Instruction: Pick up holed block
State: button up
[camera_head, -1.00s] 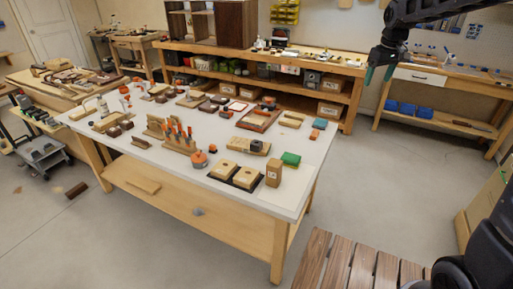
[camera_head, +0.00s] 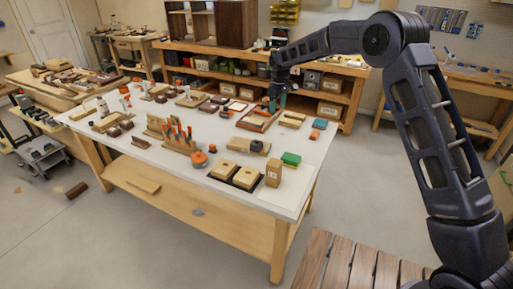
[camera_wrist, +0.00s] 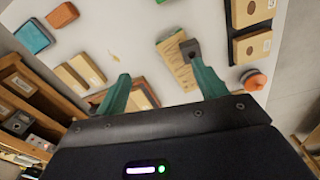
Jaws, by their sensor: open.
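Two pale wooden blocks, each with a dark mark that may be a hole, sit side by side on black trays at the near edge of the white table: the left block (camera_head: 223,169) and the right block (camera_head: 246,177). They also show at the upper right of the wrist view, as an upper block (camera_wrist: 252,12) and a lower block (camera_wrist: 252,46). I cannot tell for certain which is the holed block. My gripper (camera_head: 277,99) is open and empty above the far right part of the table, well away from them. Its teal fingers are spread in the wrist view (camera_wrist: 158,70).
An upright wooden block (camera_head: 273,173) and a green block (camera_head: 291,159) stand near the right corner. A wooden board with a dark block (camera_head: 256,146) lies behind. Orange-handled tools (camera_head: 178,137) stand in a rack to the left.

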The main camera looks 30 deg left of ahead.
jog(key=s+a+f+n, duration=0.2)
jog(key=s+a+f, duration=0.3)
jog(key=a+f, duration=0.45)
send_over(255, 142)
jog(key=f, duration=0.5)
jog(key=shift+s+a+f, duration=0.1)
jog(key=shift+a+f, duration=0.05)
jog(key=shift+a, duration=0.1)
jog(key=shift+s+d+f, duration=0.1)
jog(key=shift+d+f, duration=0.05)
jog(key=shift+f, duration=1.15)
jog(key=shift+s+d+f, duration=0.1)
jog(key=shift+f, duration=1.2)
jog(key=shift+c, duration=0.4)
jog(key=c, duration=1.1)
jog(key=shift+o, duration=0.2)
